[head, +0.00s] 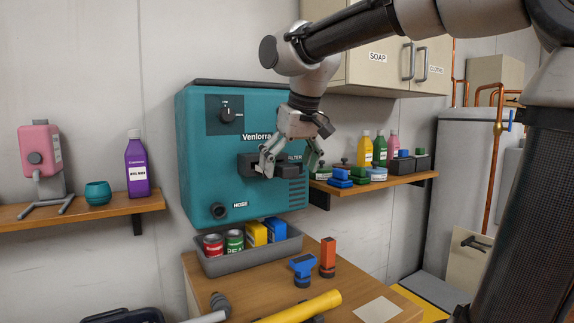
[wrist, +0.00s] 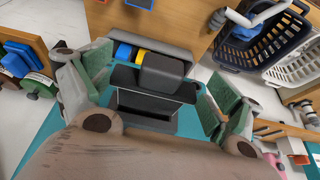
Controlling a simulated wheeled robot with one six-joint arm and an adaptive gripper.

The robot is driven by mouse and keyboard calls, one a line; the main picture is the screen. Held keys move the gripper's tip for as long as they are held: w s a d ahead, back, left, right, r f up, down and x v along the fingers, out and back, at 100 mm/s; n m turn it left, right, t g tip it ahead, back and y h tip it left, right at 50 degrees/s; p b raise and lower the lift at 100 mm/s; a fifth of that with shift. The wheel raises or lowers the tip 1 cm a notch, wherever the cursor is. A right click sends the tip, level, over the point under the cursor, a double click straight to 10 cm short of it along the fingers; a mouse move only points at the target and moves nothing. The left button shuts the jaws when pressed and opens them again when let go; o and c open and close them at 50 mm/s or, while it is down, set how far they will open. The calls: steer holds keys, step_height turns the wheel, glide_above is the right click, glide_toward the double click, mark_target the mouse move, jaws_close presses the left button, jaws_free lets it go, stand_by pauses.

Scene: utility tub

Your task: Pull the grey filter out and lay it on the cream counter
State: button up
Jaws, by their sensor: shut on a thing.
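The teal machine (head: 228,165) hangs on the wall, with a FILTER label on its front. The dark grey filter (head: 288,171) is at the machine's front, partly hidden by my fingers. In the wrist view the filter (wrist: 160,75) is a dark block between the two green finger pads. My gripper (head: 290,166) is shut on it, one finger on each side; it also shows in the wrist view (wrist: 158,88). How far the filter sits inside the machine I cannot tell. Below is a wood-topped counter (head: 345,288) with a cream square (head: 378,310) on it.
A grey tray (head: 250,258) with cans and boxes is under the machine. A blue-topped item (head: 303,270) and an orange one (head: 328,256) stand on the counter, with a yellow tube (head: 300,308) in front. Shelves with bottles flank the machine. The wrist view shows baskets (wrist: 245,52).

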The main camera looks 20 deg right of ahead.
steer(key=shift+s+d, duration=0.15)
steer(key=shift+s, duration=0.6)
